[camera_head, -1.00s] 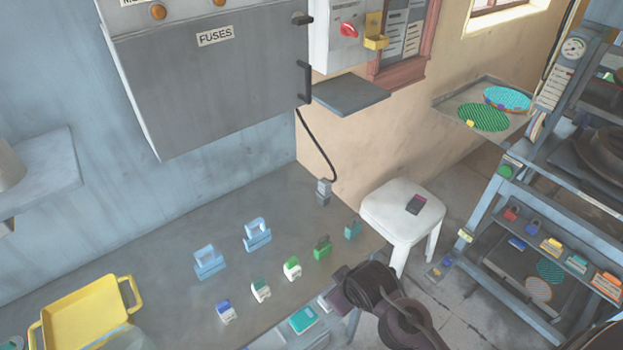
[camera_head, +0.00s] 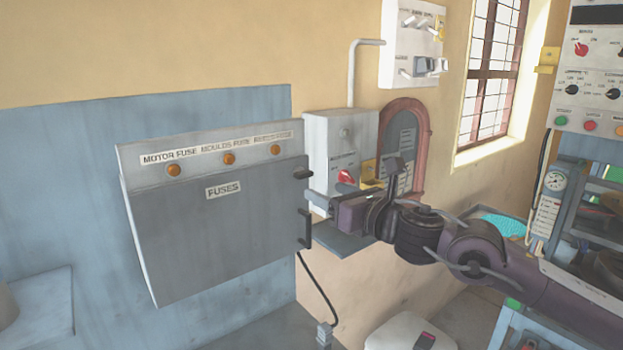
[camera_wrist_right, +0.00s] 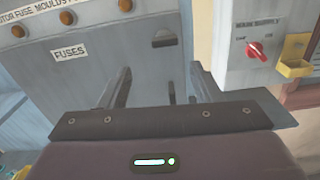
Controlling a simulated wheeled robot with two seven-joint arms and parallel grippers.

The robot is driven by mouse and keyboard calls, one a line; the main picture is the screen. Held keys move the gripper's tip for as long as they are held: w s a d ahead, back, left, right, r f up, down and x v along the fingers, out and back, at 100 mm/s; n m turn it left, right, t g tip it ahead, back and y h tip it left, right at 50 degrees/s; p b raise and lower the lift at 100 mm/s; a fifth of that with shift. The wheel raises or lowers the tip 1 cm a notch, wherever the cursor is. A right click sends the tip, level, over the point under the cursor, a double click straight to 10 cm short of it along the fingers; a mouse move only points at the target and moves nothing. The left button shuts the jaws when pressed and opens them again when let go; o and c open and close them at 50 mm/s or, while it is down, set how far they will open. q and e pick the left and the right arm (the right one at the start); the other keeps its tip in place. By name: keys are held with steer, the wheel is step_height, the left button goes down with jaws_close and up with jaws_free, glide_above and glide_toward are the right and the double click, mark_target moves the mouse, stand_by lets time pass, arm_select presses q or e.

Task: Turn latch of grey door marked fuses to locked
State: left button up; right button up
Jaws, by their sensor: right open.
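The grey door marked fuses (camera_head: 215,235) hangs on the wall box and looks shut. Its dark latch (camera_head: 303,174) sticks out at the upper right edge, roughly level; its exact turn is hard to read. A black pull handle (camera_head: 306,230) is below it on the same edge. My right gripper (camera_head: 314,200) is open and empty just right of the door edge, between latch and handle in height. In the right wrist view the latch (camera_wrist_right: 165,41) is ahead, beyond the open fingers, with no contact visible. My left gripper is out of view.
A grey switch box (camera_head: 330,140) with a red knob (camera_head: 347,176) stands right behind my gripper, with a yellow bracket (camera_head: 369,170) beside it. A white stool (camera_head: 395,332) is below.

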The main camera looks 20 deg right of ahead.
mark_target(307, 174)
steer(key=shift+n, duration=0.4)
steer(key=w+p, duration=0.1)
steer(key=w, duration=0.1)
steer(key=w+a+r+p, duration=0.1)
steer(key=w, duration=0.1)
steer(key=w+p, duration=0.1)
steer(key=w, duration=0.1)
steer(key=shift+w+a+r+p, duration=0.15)
steer(key=shift+w+r+p, duration=0.05)
steer(key=shift+p, duration=0.1)
steer(key=shift+w+a+f, duration=0.1)
steer(key=shift+w+a, duration=0.1)
steer(key=shift+w, duration=0.3)
steer(key=c, duration=1)
